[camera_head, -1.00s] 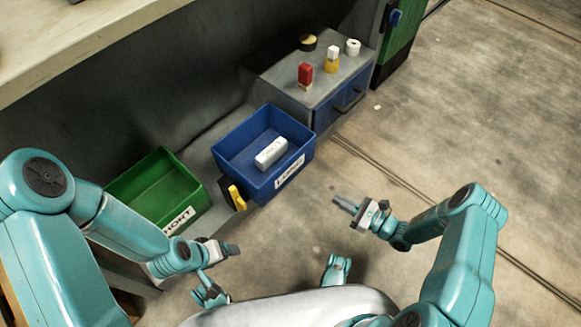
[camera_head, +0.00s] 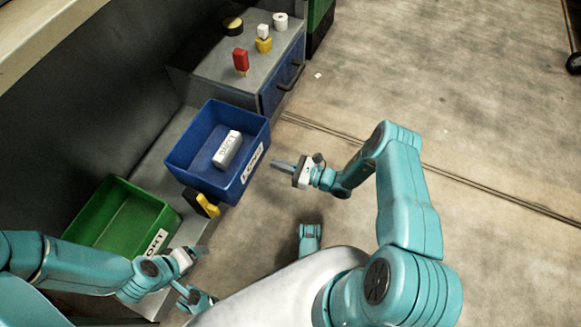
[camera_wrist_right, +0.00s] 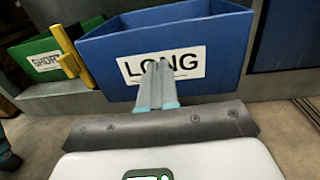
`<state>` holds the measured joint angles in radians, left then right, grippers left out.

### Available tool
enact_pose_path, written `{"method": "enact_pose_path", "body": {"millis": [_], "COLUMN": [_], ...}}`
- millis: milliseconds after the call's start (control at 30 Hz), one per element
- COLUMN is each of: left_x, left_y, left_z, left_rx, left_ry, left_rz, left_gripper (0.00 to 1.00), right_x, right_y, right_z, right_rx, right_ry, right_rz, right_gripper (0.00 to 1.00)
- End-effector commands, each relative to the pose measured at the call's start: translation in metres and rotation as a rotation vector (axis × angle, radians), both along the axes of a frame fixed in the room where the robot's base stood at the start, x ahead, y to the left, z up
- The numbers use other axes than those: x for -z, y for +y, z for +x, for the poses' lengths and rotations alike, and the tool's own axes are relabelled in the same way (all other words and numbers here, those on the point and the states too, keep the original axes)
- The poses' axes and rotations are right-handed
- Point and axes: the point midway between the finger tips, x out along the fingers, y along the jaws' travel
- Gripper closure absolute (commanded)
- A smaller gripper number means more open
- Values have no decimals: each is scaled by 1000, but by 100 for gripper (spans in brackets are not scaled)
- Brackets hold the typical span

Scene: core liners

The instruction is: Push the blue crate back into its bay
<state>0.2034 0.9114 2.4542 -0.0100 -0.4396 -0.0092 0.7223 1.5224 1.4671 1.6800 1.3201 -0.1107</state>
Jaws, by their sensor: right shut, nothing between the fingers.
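The blue crate (camera_head: 208,182) with a "LONG" label sits on a grey ledge and sticks out past the front line of the green crate beside it. A white block (camera_head: 228,149) lies inside it. My right gripper (camera_head: 276,164) is shut and empty, to the right of the crate's labelled front. In the right wrist view its fingertips (camera_wrist_right: 157,70) overlap the label on the blue crate's front (camera_wrist_right: 220,38); whether they touch is unclear. My left gripper (camera_head: 197,252) is by the green crate's front corner; its jaw state is unclear.
The green crate (camera_head: 168,222) is at the left. A yellow and black piece (camera_head: 207,204) stands between the crates, close to the blue one. A cabinet (camera_head: 283,85) beyond the blue crate carries several small objects. Open floor (camera_head: 470,110) lies to the right.

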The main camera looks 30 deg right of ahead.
Motion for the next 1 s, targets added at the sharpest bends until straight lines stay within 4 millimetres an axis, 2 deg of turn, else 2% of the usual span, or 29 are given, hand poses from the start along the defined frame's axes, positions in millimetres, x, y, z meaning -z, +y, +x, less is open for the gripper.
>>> {"method": "enact_pose_path", "body": {"millis": [33,200,400,1000], "left_x": [3,8,11,7], "left_y": [0,1,2,1], "left_z": [1,5,8,7], "left_rx": [0,-2,-3,-3], "left_ry": [-4,-16,-26,-22], "left_rz": [1,3,5,4], "left_gripper": [23,23,23,23], "right_x": [2,2,1,-1], "right_y": [9,30,44,51], "right_z": [8,32,47,48], "right_rx": [-6,-4,-2,-1], "right_ry": [-2,-1,0,1], "right_rz": [-1,1,0,1], "right_gripper": [100,100,100,100]}}
